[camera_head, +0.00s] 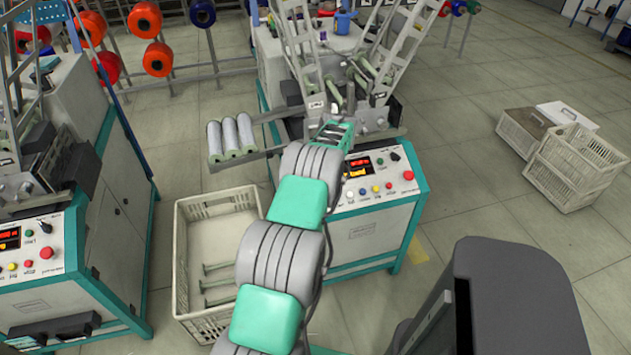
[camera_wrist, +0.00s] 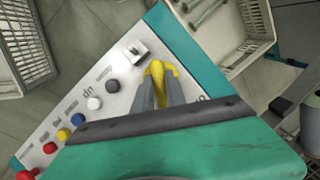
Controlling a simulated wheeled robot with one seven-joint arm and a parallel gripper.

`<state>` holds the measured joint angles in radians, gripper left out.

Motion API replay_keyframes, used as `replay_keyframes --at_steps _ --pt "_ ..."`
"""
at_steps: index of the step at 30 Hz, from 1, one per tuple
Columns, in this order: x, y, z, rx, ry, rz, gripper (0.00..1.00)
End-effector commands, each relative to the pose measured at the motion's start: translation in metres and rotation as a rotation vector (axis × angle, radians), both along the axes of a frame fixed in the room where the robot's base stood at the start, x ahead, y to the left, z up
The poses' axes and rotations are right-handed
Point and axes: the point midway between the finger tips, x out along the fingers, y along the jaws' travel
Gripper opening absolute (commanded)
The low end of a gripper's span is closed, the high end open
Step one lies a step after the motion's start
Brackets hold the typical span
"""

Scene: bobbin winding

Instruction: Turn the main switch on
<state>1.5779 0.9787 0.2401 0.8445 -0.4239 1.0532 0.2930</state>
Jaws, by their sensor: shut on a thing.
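In the wrist view, my gripper (camera_wrist: 160,72) is at the machine's light control panel (camera_wrist: 125,77). Its grey fingers with yellow tips are closed together close against the panel, near the edge with the green frame. The main switch lies between the fingertips and is mostly hidden by them, so its position cannot be read. A small grey metal piece (camera_wrist: 135,51) sits beside the tips. In the head view, my arm covers the left part of this panel (camera_head: 380,178) and hides my gripper.
Near the fingers are a black knob (camera_wrist: 112,86) and white (camera_wrist: 93,103), blue (camera_wrist: 78,119), yellow (camera_wrist: 63,134) and red (camera_wrist: 48,148) buttons. A crate (camera_head: 187,255) with bobbins stands left of the machine. A second machine (camera_head: 75,260) is at left; crates (camera_head: 573,170) are on the right floor.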

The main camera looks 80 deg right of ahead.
Motion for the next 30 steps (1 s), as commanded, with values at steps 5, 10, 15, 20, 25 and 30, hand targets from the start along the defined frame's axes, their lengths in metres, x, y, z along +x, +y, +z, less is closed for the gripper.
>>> replay_keyframes --at_steps 5,10,15,20,25,30 --pt "-0.0003 -0.0014 0.0022 0.003 -0.011 -0.028 0.0" --pt "-0.0003 -0.0016 0.0015 0.003 -0.014 -0.035 0.0" --pt "-0.0004 -0.0017 0.0014 0.003 -0.014 -0.035 0.0" --pt "-0.0004 -0.0016 0.0013 0.003 -0.013 -0.034 0.24" --pt "-0.0003 -0.001 0.0006 0.005 -0.013 -0.034 0.38" --pt "-0.0002 -0.0006 0.0004 0.006 -0.013 -0.033 0.38"
